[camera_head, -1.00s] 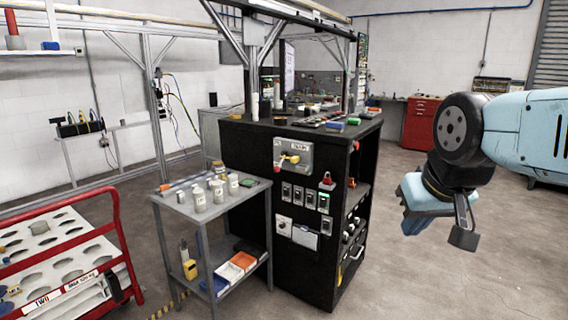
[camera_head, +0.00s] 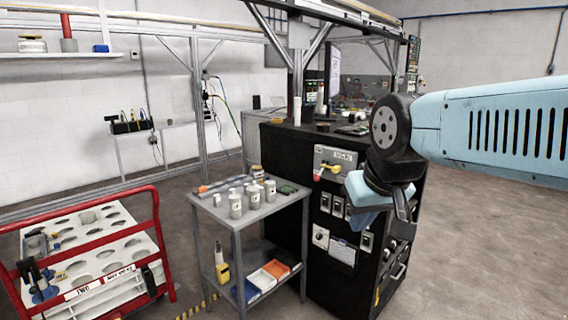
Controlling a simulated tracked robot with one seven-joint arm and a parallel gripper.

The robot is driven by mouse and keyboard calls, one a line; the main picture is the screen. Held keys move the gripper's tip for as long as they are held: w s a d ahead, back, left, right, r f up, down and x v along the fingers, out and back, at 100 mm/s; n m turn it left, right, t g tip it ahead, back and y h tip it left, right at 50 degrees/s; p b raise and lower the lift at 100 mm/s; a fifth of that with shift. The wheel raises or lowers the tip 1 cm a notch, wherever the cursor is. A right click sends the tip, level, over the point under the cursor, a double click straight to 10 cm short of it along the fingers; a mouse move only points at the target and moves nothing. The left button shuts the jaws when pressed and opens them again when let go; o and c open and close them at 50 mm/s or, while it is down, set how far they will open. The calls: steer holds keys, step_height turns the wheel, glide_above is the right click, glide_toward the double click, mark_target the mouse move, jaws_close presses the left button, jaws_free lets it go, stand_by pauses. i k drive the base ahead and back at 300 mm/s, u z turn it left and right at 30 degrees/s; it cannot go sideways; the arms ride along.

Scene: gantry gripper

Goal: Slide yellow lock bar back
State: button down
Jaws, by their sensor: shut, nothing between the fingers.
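My gripper (camera_head: 403,212) hangs at the end of my light blue arm, to the right of and lower than that panel in the picture. It is shut and empty. My wrist and gripper hide part of the cabinet's right side. I cannot tell how far the gripper is from the cabinet.
A grey side table (camera_head: 259,212) with several grey and white jars stands left of the cabinet. Its lower shelf holds small bins and a yellow item (camera_head: 222,272). A red-railed cart (camera_head: 157,215) stands at front left. The floor at right (camera_head: 490,260) is clear.

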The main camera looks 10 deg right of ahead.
mark_target(337, 168)
steer(key=u, duration=0.2)
steer(key=i, duration=1.55)
steer(key=z, duration=0.75)
steer(key=k, duration=0.85)
steer(key=z, duration=0.25)
steer(key=i, duration=0.85)
steer(key=u, duration=0.15)
